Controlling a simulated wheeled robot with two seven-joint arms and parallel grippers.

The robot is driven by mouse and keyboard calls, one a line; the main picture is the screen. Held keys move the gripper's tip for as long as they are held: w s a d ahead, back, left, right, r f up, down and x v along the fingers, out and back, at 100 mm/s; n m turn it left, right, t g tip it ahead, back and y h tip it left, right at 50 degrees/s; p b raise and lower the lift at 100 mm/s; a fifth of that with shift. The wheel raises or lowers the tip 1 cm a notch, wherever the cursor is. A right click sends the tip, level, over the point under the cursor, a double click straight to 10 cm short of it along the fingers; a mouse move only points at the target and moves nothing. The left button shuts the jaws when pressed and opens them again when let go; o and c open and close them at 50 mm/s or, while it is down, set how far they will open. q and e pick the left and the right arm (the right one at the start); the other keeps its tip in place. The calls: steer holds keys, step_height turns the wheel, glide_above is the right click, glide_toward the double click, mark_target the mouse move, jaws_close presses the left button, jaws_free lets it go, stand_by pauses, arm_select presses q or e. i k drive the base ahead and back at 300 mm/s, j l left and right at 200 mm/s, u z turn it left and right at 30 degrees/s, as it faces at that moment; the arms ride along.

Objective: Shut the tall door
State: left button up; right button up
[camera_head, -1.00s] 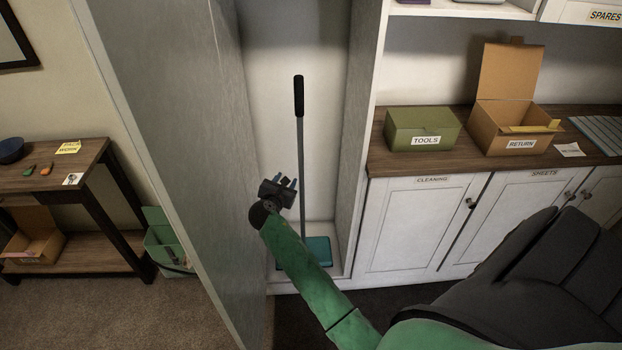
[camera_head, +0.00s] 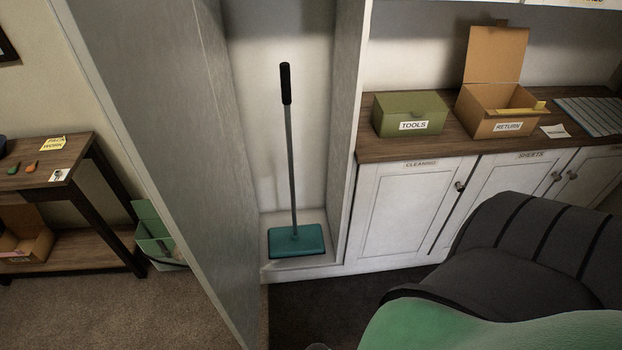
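The tall door (camera_head: 165,130) is a grey panel standing open on the left, swung out toward me. Behind it the tall cabinet (camera_head: 345,150) shows its open white inside. A broom or mop with a black grip and a teal head (camera_head: 296,241) stands upright in it on the cabinet floor. Neither of my grippers shows in the head view.
A dark chair (camera_head: 520,250) stands at the right, in front of the white lower cupboards (camera_head: 410,215). The counter holds a green TOOLS box (camera_head: 409,112) and an open RETURN box (camera_head: 493,108). A side table (camera_head: 85,170) and a green bin (camera_head: 155,240) stand left of the door.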

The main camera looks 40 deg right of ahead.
mark_target(143, 64)
steer(key=k, duration=0.4)
steer(key=k+z, duration=0.1)
steer(key=z, duration=0.65)
steer(key=k+l+z, duration=0.1)
steer(key=z, duration=0.3)
steer(key=i+j, duration=0.15)
steer(key=j, duration=0.25)
steer(key=i+j+z, duration=0.15)
steer(key=j, duration=0.25)
steer(key=i+j, duration=0.1)
steer(key=j, duration=0.3)
steer(key=i+j+z, duration=0.1)
steer(key=j, duration=0.3)
steer(key=i+j+z, duration=0.1)
steer(key=j, duration=0.3)
steer(key=i+j, duration=0.15)
steer(key=j, duration=0.3)
steer(key=z, duration=0.05)
